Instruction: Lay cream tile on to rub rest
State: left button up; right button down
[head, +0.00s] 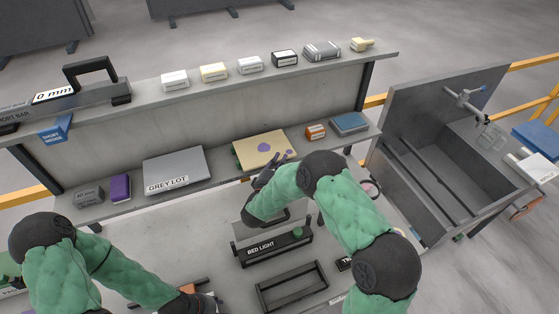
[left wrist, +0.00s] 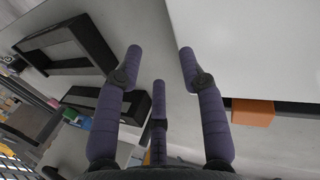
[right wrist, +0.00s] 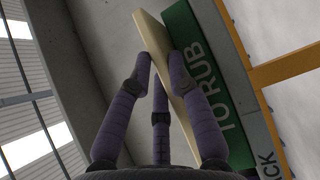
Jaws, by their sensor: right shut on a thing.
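The cream tile (head: 258,143), marked with purple spots, is over the green rub rest on the back ledge. It also shows edge-on in the right wrist view (right wrist: 183,89). My right gripper (right wrist: 160,58) is shut on its near edge. The green rest (right wrist: 207,60), lettered "TO RUB", is close behind the tile; I cannot tell whether they touch all along. In the head view the tile hides most of the rest. My left gripper (left wrist: 160,52) is open and empty beside a large pale surface; it is at the bottom edge of the head view.
The bed light (head: 275,250) and a black frame (head: 292,287) stand in front. An open grey bin (head: 440,190) is right.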

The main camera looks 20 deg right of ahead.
jog(key=shift+r, duration=0.15)
jog(key=c, duration=1.1)
grip_release()
jog(key=shift+a, duration=0.1)
jog(key=shift+v, duration=5.95)
